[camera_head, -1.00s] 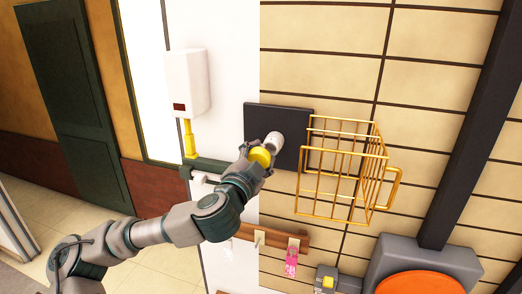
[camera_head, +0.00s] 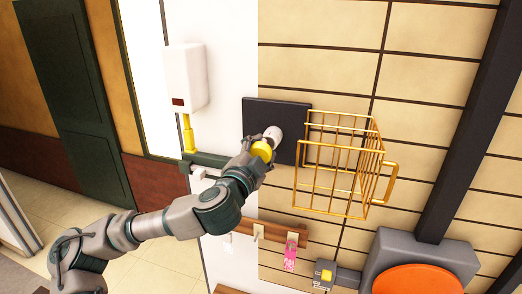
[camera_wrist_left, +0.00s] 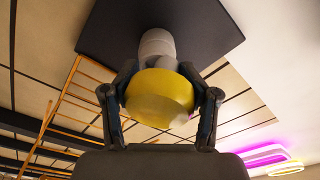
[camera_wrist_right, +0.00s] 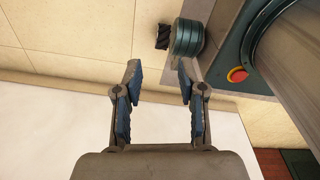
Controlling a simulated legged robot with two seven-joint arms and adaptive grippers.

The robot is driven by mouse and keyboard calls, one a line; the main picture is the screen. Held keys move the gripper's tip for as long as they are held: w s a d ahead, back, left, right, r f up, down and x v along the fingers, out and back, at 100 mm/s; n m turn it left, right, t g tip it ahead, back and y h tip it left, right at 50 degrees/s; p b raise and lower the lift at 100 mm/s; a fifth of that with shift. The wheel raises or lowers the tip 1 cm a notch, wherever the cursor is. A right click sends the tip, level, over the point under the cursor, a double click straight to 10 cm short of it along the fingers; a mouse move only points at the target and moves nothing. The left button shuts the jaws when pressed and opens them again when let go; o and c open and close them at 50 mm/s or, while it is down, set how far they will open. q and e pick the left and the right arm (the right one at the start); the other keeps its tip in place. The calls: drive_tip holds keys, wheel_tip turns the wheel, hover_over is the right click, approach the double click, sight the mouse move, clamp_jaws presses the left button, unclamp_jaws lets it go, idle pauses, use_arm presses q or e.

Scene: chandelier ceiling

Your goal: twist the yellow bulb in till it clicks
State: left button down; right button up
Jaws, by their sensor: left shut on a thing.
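The yellow bulb (camera_head: 262,151) is between the fingers of my left gripper (camera_head: 258,149), which is shut on it. In the left wrist view the bulb (camera_wrist_left: 160,97) is large and round, with a finger on each side. Its far end meets a white-grey socket (camera_wrist_left: 157,44) on a dark square plate (camera_wrist_left: 205,25). The socket also shows in the head view (camera_head: 273,134), on the dark plate (camera_head: 290,118). How deep the bulb sits in the socket is hidden. My right gripper (camera_wrist_right: 160,75) is open and empty in the right wrist view.
A yellow wire basket (camera_head: 340,165) hangs just right of the plate. A white box (camera_head: 186,76) with a yellow pipe is on the wall to the left. Below are a peg rail (camera_head: 272,232) with a pink tag (camera_head: 290,258) and an orange round seat (camera_head: 418,279).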

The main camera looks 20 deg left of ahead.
use_arm(q)
drive_tip(key=shift+w+d, duration=0.1)
drive_tip(key=shift+d, duration=0.05)
use_arm(e)
drive_tip(key=shift+a, duration=0.1)
use_arm(q)
drive_tip(key=shift+w+d, duration=0.2)
drive_tip(key=shift+d, duration=0.05)
drive_tip(key=shift+w+f, duration=0.1)
drive_tip(key=shift+w, duration=0.05)
use_arm(e)
drive_tip(key=shift+s+d+f, duration=0.15)
drive_tip(key=shift+d+f, duration=0.05)
drive_tip(key=shift+d, duration=0.6)
use_arm(q)
drive_tip(key=shift+w+a, duration=0.1)
use_arm(e)
drive_tip(key=shift+a, duration=0.15)
